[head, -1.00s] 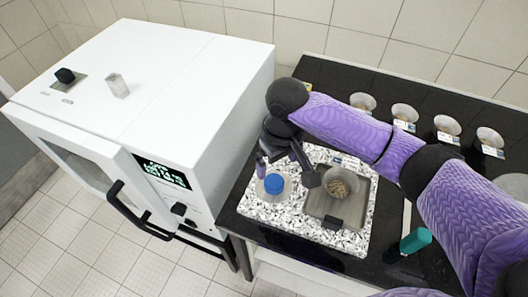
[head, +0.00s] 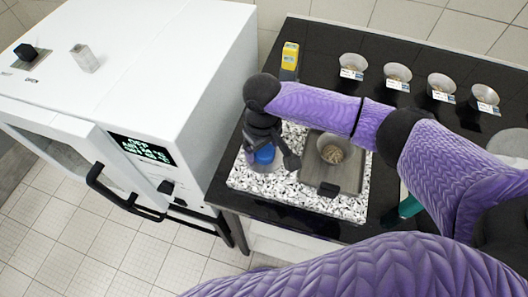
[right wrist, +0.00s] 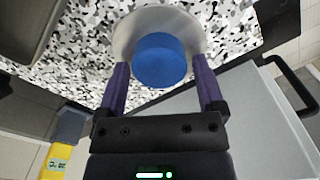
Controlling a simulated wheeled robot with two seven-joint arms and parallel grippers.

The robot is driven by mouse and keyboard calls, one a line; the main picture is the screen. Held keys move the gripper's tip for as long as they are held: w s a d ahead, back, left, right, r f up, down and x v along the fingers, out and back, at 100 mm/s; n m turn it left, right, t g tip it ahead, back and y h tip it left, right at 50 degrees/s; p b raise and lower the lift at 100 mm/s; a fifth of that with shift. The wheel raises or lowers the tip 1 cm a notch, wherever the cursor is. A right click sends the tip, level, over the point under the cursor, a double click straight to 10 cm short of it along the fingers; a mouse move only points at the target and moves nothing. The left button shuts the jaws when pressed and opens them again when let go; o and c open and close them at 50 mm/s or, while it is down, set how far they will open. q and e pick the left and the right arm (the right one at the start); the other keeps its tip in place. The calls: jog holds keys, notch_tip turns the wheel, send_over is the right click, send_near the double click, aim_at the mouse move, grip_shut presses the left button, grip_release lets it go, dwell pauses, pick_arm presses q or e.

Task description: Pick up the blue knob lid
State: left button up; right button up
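The blue knob lid (head: 264,155) sits on the speckled board, on the left of the metal tray. In the right wrist view its round blue knob (right wrist: 159,60) stands on a pale disc (right wrist: 198,38). My right gripper (head: 266,154) is over the lid, pointing down. In the right wrist view its purple fingers (right wrist: 162,82) are spread wide, one on each side of the knob, with a gap to it. The gripper is open and empty. In the head view the gripper partly hides the lid. My left gripper is not in view.
The metal tray (head: 309,178) holds a bowl (head: 333,148) of grains, right of the lid. Several small labelled bowls (head: 397,75) line the back of the black table. A yellow device (head: 290,56) stands behind. A white oven-like machine (head: 190,60) is at the left.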

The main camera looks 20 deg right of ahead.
aim_at(263, 149)
jog(key=c, duration=0.9)
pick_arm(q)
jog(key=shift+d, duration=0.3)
pick_arm(e)
jog(key=shift+c, duration=0.2)
notch_tip(263, 149, up, 10)
jog(key=p, duration=0.3)
jog(key=shift+r, duration=0.1)
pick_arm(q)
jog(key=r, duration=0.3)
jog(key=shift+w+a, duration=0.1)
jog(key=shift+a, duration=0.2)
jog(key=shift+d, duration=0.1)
